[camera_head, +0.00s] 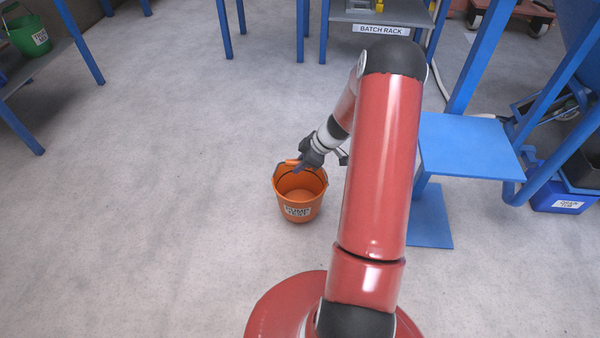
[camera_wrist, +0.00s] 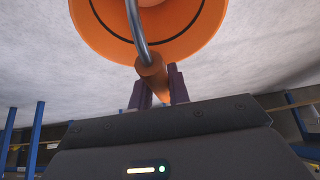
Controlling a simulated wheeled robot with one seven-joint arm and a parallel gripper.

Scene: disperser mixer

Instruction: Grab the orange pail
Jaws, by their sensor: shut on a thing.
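The orange pail (camera_head: 299,208) appears upright on or just above the grey floor, left of my red arm; I cannot tell whether it touches the floor. It has a white label on its front and looks empty. My gripper (camera_head: 300,165) is at the pail's far rim, at the handle. In the wrist view my gripper (camera_wrist: 159,91) is shut on the orange grip of the pail's metal handle, with the pail's orange rim (camera_wrist: 110,42) filling the top of the picture. The fingertips are partly hidden by the handle grip.
A blue platform (camera_head: 470,146) on a blue frame stands right of my arm. A blue bin (camera_head: 562,202) is at the far right. The batch rack (camera_head: 381,30) stands at the back. A green pail (camera_head: 28,38) is on a shelf at the upper left. The floor left of the pail is clear.

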